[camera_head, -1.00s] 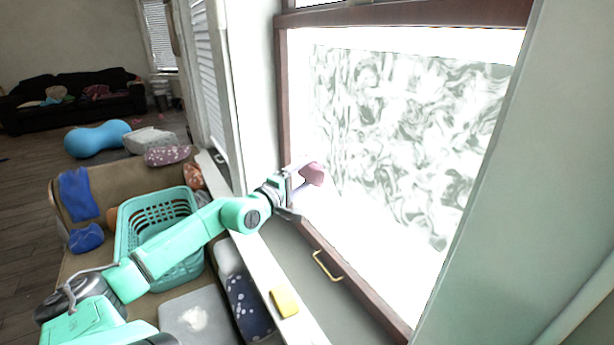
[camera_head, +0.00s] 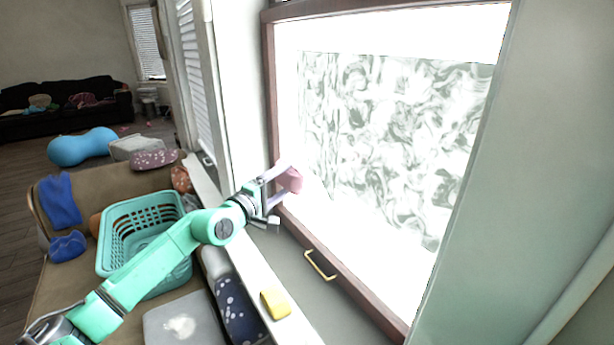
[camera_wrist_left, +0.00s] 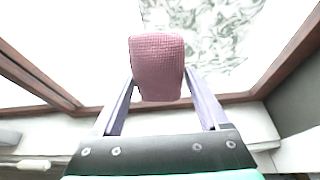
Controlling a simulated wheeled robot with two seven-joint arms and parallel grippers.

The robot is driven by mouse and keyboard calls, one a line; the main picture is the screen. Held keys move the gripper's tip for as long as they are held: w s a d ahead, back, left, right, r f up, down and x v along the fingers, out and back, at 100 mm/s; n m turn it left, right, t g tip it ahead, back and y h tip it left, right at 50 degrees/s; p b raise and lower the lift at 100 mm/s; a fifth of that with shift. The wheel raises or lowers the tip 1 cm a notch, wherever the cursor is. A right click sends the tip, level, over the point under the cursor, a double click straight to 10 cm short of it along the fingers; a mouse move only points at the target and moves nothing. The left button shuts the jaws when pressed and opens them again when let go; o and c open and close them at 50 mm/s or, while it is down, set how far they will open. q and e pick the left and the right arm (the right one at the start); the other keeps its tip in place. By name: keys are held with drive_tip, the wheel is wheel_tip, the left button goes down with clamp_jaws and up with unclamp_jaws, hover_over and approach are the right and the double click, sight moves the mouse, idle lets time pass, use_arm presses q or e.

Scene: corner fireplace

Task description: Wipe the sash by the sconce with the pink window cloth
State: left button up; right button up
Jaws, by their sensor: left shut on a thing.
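The sash (camera_head: 268,95) has a dark reddish-brown wooden frame around a bright pane. Grey-green swirling smears (camera_head: 390,140) cover much of the pane; its lower left corner and lower edge look clear. My left gripper (camera_head: 282,186) is shut on the pink window cloth (camera_head: 292,180) at the sash's lower left. In the left wrist view the pink cloth (camera_wrist_left: 158,68) sits between the two fingers, in front of the pane. I cannot tell whether it touches the glass. My right gripper is not in view, and no sconce shows.
A brass handle (camera_head: 320,265) is on the bottom rail. A yellow sponge-like block (camera_head: 275,304) lies on the white sill. Left of the sill, a teal basket (camera_head: 150,210) and blue gloves (camera_head: 60,202) rest on a brown seat. A pale green wall (camera_head: 500,230) borders the window's right.

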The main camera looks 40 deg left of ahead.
use_arm(q)
drive_tip(key=w+d+f+p, duration=0.1)
drive_tip(key=w+d+f, duration=0.4)
drive_tip(key=w, duration=0.1)
drive_tip(key=shift+w+d+f, duration=0.15)
drive_tip(key=shift+d+f, duration=0.05)
drive_tip(key=shift+f, duration=0.1)
drive_tip(key=shift+w+d+p, duration=0.25)
drive_tip(key=shift+w+p, duration=0.25)
drive_tip(key=shift+w, duration=0.5)
idle(0.5)
